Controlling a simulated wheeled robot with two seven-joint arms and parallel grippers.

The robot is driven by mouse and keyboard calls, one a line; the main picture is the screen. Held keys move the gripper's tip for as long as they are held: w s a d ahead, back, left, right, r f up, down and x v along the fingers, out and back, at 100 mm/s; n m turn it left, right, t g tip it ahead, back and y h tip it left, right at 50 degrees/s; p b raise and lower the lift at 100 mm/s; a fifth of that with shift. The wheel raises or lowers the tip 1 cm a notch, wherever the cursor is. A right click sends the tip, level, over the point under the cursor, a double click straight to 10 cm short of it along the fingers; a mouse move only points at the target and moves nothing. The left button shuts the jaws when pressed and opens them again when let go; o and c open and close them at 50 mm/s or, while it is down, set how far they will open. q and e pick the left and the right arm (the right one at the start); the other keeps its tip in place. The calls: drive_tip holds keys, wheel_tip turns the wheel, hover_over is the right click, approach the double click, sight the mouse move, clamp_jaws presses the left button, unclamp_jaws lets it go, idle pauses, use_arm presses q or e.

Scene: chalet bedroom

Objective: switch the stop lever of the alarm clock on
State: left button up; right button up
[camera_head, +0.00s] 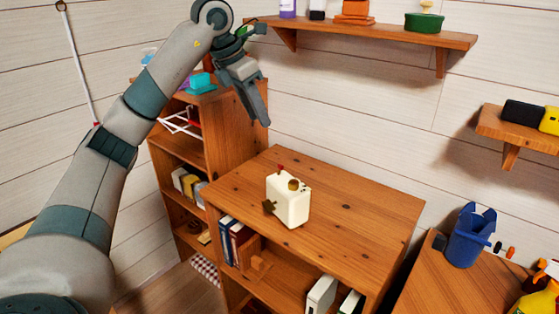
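The alarm clock (289,204) is a small cream box standing upright on top of the low wooden cabinet (365,208). A small red-tipped lever (280,169) sticks up from its top at the left, with a round brass-coloured part (294,184) beside it. A dark key-like part (268,207) is at its lower left. My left gripper (261,122) points down in the air, above and to the left of the clock in the picture, apart from it. Its fingers look close together, but I cannot tell if they are shut. My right gripper is not in view.
A taller shelf unit (232,125) stands behind my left arm. A wall shelf (370,31) is above, and a smaller one (515,130) is at right. A blue bin (469,236) stands on a right-hand wooden surface (425,285). The cabinet top around the clock is bare.

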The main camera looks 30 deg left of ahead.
use_arm(q)
drive_tip(key=f, duration=0.1)
drive_tip(key=p, duration=0.3)
approach(281, 165)
drive_tip(key=f, duration=0.1)
drive_tip(key=x, duration=0.3)
drive_tip(key=p+x, duration=0.1)
drive_tip(key=x, duration=0.1)
drive_tip(key=shift+w+d+f, duration=0.1)
drive_tip(key=shift+w+f, duration=0.1)
drive_tip(key=shift+w, duration=0.2)
drive_tip(key=shift+x, duration=0.85)
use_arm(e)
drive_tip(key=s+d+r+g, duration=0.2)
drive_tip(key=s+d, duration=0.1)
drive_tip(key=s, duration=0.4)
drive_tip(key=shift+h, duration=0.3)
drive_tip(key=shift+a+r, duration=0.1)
use_arm(q)
clamp_jaws()
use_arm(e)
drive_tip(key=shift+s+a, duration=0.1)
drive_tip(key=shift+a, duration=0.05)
